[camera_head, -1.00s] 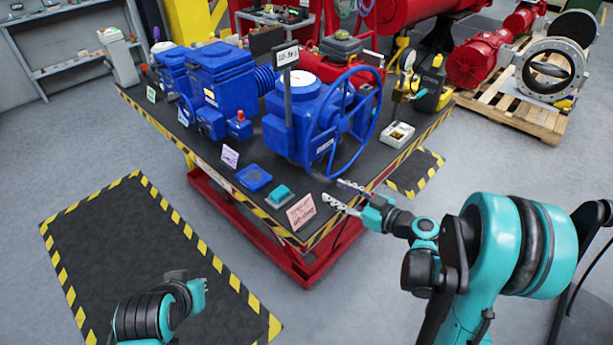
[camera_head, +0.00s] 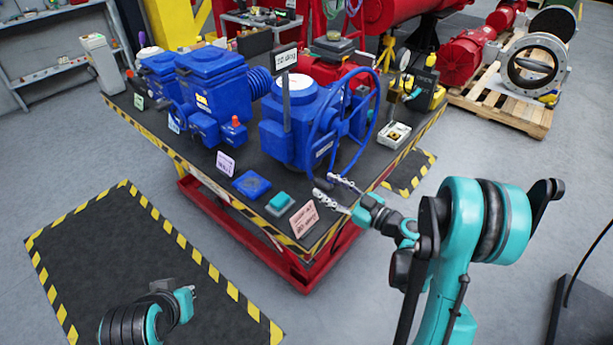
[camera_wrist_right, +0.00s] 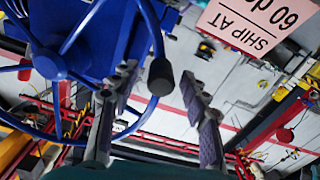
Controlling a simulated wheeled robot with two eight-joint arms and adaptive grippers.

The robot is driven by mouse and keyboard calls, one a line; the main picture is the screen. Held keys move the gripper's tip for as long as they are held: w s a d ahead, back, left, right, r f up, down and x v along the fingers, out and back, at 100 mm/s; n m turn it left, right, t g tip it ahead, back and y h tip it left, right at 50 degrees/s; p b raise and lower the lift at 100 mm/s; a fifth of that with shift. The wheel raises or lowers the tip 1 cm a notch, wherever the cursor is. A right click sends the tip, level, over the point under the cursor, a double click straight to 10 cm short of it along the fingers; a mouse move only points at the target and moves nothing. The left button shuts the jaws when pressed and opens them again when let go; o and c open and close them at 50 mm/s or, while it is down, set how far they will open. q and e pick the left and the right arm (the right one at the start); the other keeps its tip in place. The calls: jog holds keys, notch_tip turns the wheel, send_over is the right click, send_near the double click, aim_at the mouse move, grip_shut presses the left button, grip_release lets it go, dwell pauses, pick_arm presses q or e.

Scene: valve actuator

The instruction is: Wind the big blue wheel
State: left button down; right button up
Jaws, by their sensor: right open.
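The big blue wheel (camera_head: 377,112) is on the front of a blue valve actuator (camera_head: 283,140) near the table's right corner. My right gripper (camera_head: 322,184) is open and empty, just below the wheel's lower rim in the head view. In the right wrist view, the wheel's rim and spokes (camera_wrist_right: 48,66) fill the left side. A black handle knob (camera_wrist_right: 160,78) on the wheel shows between my open fingers (camera_wrist_right: 157,80); I cannot tell how far beyond them it is. My left gripper (camera_head: 189,292) is low at the left, away from the table; its fingers are unclear.
The black table (camera_head: 258,215) has a striped edge and a red base. A pink sign (camera_head: 303,219), a teal block (camera_head: 280,203) and a blue pad (camera_head: 251,185) lie near its front corner. A small white box (camera_head: 395,133) sits right of the wheel.

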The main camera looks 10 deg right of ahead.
aim_at(314, 179)
jog(key=b+x, duration=0.1)
jog(key=x, duration=0.5)
jog(key=shift+w+a, duration=0.2)
jog(key=shift+a, duration=0.05)
grip_shut()
